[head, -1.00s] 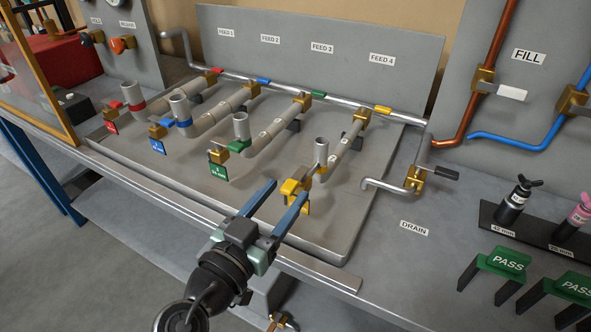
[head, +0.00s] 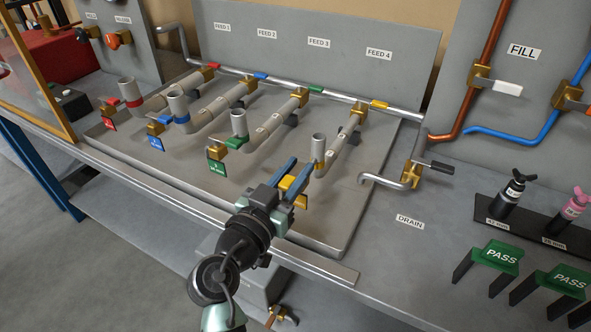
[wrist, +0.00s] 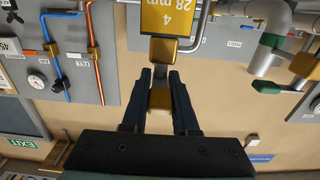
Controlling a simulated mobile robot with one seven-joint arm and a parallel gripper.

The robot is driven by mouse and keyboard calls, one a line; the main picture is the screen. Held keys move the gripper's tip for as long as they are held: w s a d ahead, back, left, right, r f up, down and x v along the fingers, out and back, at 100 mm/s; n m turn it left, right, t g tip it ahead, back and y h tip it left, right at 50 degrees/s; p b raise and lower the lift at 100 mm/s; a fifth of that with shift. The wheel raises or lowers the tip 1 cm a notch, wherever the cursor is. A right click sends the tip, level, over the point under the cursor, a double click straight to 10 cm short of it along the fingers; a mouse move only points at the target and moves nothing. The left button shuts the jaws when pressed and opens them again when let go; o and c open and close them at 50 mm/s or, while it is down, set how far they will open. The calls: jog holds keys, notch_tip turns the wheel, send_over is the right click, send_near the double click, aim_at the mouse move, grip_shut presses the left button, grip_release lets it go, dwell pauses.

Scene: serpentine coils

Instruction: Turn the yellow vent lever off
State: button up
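The yellow-marked valve (head: 288,183) sits at the near end of the FEED 4 branch, below a short upright grey pipe (head: 318,148). My gripper (head: 297,167) is at this valve, its two dark fingers parallel with a gap between them. In the wrist view, my gripper (wrist: 160,72) has a brass-coloured part (wrist: 160,98) between its fingers; I cannot tell if they touch it. A yellow tag marked 4, 28 mm (wrist: 170,17) hangs just beyond the fingertips. The yellow vent lever cannot be clearly told apart, and my fingers partly hide the valve.
The green-tagged (head: 217,166), blue-tagged (head: 156,143) and red-tagged (head: 109,124) branches stand to the left. A brass drain valve (head: 411,174) is at right. Another yellow handle (head: 380,104) is on the rear rail. The bench around DRAIN is mostly clear.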

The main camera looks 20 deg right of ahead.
grip_shut()
